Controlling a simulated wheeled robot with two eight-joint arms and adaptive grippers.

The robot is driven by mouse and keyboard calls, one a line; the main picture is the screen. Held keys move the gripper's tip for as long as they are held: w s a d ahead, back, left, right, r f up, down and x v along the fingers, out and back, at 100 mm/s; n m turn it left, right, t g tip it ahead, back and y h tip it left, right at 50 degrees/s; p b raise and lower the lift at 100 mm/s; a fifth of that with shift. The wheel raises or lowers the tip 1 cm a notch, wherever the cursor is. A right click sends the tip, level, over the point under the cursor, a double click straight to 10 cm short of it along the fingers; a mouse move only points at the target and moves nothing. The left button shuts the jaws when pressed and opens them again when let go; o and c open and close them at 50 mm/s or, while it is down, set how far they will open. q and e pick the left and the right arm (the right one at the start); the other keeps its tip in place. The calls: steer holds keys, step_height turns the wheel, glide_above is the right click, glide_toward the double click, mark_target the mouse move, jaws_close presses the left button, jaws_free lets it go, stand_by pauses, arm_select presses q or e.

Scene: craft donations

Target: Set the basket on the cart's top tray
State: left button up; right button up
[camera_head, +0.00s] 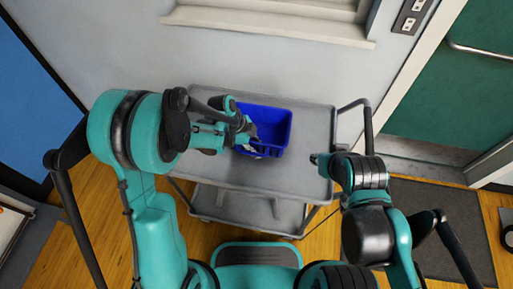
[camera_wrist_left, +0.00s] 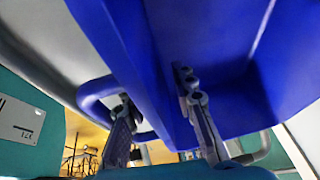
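My left gripper (camera_head: 249,137) is at the basket's left front side. In the left wrist view, the basket (camera_wrist_left: 150,70) fills the upper picture, and my left gripper's fingers (camera_wrist_left: 160,100) lie on either side of a blue wall. Whether they press on it is unclear. My right gripper (camera_head: 318,160) is near the tray's right edge, away from the basket; its fingers are too small to read.
The grey cart has a lower shelf (camera_head: 240,205) and a dark push handle (camera_head: 367,120) at the right. A wall with a ledge (camera_head: 265,22) is behind it. A green door (camera_head: 450,90) and dark mat (camera_head: 450,220) are at the right. The tray's right part is bare.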

arm_select(q)
steer(key=shift+r, duration=0.15)
steer(key=p+v, duration=0.5)
steer(key=v, duration=0.7)
steer(key=s+a+r+n+t+y, duration=0.4)
steer(key=s+a+r+n+t, duration=0.3)
steer(key=n, duration=1.3)
steer(key=shift+s+a+r+y, duration=0.3)
steer(key=shift+s+a+r, duration=1.65)
steer(key=shift+s+a, duration=1.1)
steer(key=shift+s+d, duration=0.15)
steer(key=shift+d, duration=0.05)
steer(key=shift+f+b, duration=0.3)
steer(key=shift+b, duration=0.15)
